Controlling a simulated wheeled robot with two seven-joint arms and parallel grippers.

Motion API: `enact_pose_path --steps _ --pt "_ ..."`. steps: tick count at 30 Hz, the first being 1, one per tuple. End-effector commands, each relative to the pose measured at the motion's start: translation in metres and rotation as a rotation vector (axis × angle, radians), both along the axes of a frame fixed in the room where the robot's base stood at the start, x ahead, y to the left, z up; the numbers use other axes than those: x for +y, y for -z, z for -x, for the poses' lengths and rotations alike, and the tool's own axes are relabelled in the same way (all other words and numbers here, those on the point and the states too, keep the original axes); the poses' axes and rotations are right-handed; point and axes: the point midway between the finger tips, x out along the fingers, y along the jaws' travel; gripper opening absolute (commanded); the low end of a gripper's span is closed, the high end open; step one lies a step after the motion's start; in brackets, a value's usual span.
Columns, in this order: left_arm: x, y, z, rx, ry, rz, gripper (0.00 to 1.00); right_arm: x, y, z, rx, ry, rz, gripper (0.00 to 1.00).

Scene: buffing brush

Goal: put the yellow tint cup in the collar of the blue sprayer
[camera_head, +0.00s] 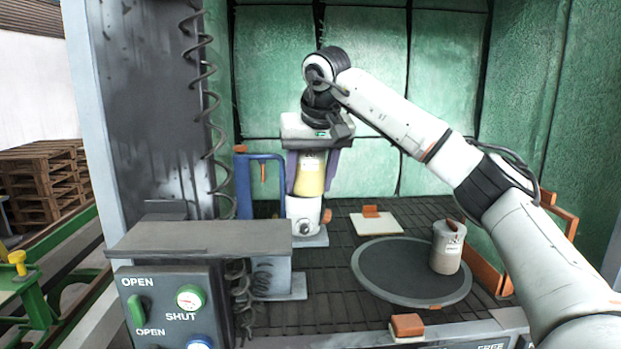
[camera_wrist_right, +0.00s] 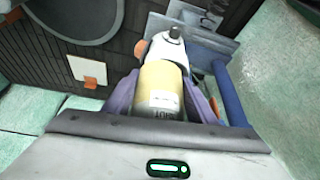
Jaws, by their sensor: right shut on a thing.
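The yellow tint cup (camera_head: 309,183) is upright between the purple fingers of my right gripper (camera_head: 310,188), which is shut on it from above. The cup also shows in the wrist view (camera_wrist_right: 160,85), with a label on its side and a finger on each side. The blue sprayer (camera_head: 245,188) stands at the back, with a blue post and a white body (camera_head: 301,212) on a grey base. The cup is directly above the white body in the head view. The collar is hidden, so I cannot tell whether the cup is seated in it. My left gripper is out of view.
A dark round turntable (camera_head: 385,275) carries a grey lidded can (camera_head: 447,248). A cream pad with an orange block (camera_head: 375,220) lies behind it. A grey shelf (camera_head: 205,238) above a switch panel (camera_head: 165,305) stands at front left. The grated floor between is clear.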

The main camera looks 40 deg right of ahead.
Motion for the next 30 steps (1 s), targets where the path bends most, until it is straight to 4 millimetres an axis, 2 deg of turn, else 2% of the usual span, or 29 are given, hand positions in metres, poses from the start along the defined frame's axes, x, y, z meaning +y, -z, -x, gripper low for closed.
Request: enact_pose_path --steps 1,8,9,12,26,30 --pt "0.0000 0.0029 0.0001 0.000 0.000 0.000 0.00 0.0021 0.0274 0.0047 0.066 -0.003 -0.002 0.00" --pt "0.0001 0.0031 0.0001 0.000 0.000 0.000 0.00 0.0023 0.0275 0.0045 0.067 -0.004 -0.002 0.00" --pt "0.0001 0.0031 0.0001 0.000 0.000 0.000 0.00 0.0024 0.0275 0.0046 0.067 -0.004 -0.002 0.55" --pt "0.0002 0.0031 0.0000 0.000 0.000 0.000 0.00 0.0026 0.0275 0.0044 0.067 -0.006 -0.001 0.72" --pt "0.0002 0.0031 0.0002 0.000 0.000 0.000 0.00 0.0065 0.0273 0.0032 0.069 -0.018 0.004 0.73" --pt "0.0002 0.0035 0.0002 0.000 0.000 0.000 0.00 0.0075 0.0183 0.0068 0.063 -0.018 0.005 0.73"
